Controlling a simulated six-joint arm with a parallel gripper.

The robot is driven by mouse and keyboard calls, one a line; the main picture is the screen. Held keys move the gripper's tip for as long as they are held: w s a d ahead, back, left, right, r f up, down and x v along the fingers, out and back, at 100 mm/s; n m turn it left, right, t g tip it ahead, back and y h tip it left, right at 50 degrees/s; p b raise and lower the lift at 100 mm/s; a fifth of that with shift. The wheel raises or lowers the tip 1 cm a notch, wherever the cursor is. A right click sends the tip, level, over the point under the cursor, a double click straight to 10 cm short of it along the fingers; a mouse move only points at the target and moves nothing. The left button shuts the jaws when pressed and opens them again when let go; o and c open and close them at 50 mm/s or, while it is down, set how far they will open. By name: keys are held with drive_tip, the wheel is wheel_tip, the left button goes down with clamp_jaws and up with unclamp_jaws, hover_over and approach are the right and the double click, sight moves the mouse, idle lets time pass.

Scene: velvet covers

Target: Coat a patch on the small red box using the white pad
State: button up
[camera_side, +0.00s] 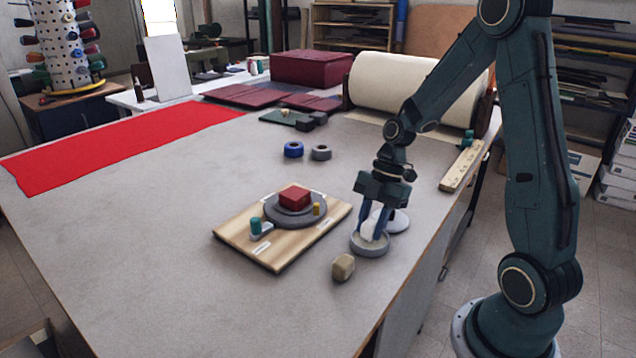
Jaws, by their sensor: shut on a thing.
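The small red box (294,196) sits on a round grey turntable (312,217) on a wooden board (274,261). My gripper (374,232) points down to the right of the board, over a shallow grey dish (369,249). It is shut on the white pad (368,231), which is down inside the dish. The fingers hide part of the pad, and I cannot tell whether it touches the dish floor. The top and front of the red box are in plain view.
A teal-topped piece (256,226) and a small yellow peg (316,209) stand by the turntable. A tan block (343,267) lies in front of the dish. A white round piece (398,222) is behind it. Blue (293,149) and grey (321,153) rings lie farther back. The table's left front is clear.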

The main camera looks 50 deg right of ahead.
sight(365, 221)
drive_tip(key=shift+f, duration=0.6)
idle(1.6)
drive_tip(key=shift+r, duration=0.1)
drive_tip(key=shift+r, duration=3.5)
drive_tip(key=shift+w+a+f+m+t, duration=0.35)
drive_tip(key=shift+w+m, duration=0.2)
drive_tip(key=shift+m, duration=0.25)
drive_tip(key=w+a+m, duration=0.1)
drive_tip(key=m, duration=0.1)
drive_tip(key=w+a+f+m+t+h, duration=0.1)
drive_tip(key=w+m, duration=0.1)
drive_tip(key=m, duration=0.1)
drive_tip(key=w+a+m+t, duration=0.1)
drive_tip(key=w+a+m, duration=0.1)
drive_tip(key=shift+w+f+m+h, duration=0.2)
drive_tip(key=shift+f+m+h, duration=0.1)
drive_tip(key=shift+f, duration=0.05)
drive_tip(key=w+m, duration=0.1)
drive_tip(key=w+a+m+t+h, duration=0.1)
drive_tip(key=a+m, duration=0.1)
drive_tip(key=m, duration=0.1)
drive_tip(key=shift+w+a+f, duration=0.2)
drive_tip(key=shift+w+f, duration=0.05)
drive_tip(key=shift+w, duration=0.15)
drive_tip(key=shift+w+a+r+m+h, duration=0.1)
drive_tip(key=shift+w+a+m+h, duration=0.45)
drive_tip(key=shift+m, duration=0.4)
drive_tip(key=shift+w+a+m+h, duration=0.35)
drive_tip(key=shift+w+a+m, duration=0.2)
drive_tip(key=shift+m, duration=0.4)
